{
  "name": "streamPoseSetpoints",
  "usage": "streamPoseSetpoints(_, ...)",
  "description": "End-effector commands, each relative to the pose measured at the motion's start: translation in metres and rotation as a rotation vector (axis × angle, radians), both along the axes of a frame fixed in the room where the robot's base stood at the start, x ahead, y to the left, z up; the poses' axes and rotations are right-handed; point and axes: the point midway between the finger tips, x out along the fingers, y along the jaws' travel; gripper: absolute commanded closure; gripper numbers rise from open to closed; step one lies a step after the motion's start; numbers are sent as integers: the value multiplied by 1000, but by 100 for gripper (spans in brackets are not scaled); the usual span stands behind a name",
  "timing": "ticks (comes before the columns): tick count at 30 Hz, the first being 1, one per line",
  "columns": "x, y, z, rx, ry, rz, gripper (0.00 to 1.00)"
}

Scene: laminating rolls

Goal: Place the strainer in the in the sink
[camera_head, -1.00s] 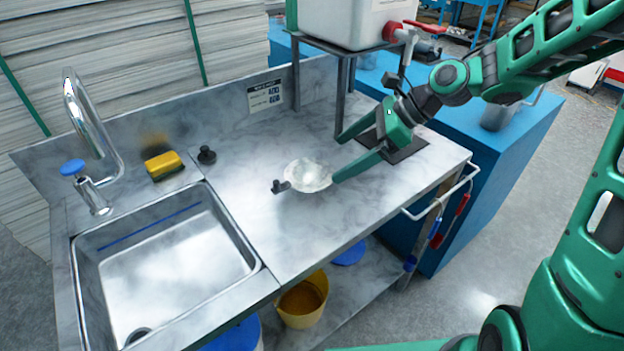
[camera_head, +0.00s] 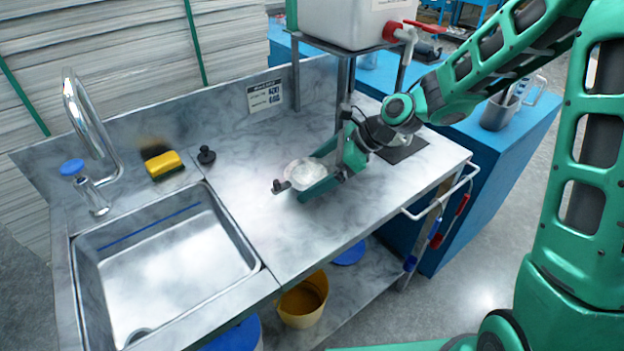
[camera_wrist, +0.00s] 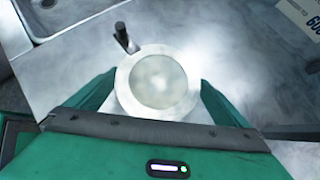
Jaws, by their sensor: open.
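The strainer (camera_head: 304,173) is a pale round bowl with a short dark handle, lying on the steel counter to the right of the sink. In the wrist view the strainer (camera_wrist: 158,82) sits between my two green fingers, its handle pointing up and left. My gripper (camera_head: 312,175) is open around the strainer, one finger on each side; I cannot tell whether either finger touches it. The gripper also shows in the wrist view (camera_wrist: 155,92). The sink (camera_head: 165,270) is an empty-looking steel basin at the left, with a drain near its front edge.
A chrome faucet (camera_head: 92,130) stands behind the sink. A yellow sponge (camera_head: 163,165) and a black stopper (camera_head: 206,155) lie along the back. A white tank (camera_head: 345,20) on a metal stand rises at the back right. The counter between strainer and sink is clear.

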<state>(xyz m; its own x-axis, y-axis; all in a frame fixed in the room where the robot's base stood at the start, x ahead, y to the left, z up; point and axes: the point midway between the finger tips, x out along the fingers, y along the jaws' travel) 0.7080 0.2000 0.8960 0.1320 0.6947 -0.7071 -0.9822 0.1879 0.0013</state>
Motion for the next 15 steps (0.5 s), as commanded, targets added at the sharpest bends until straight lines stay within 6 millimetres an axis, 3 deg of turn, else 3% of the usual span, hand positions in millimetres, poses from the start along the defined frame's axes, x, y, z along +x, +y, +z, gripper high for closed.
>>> streamPoseSetpoints(5, 0, 0, 0, 0, 0, 0, 0)
streamPoseSetpoints(9, 0, 0, 0, 0, 0, 0, 31)
streamPoseSetpoints(15, 0, 0, 0, 0, 0, 0, 34)
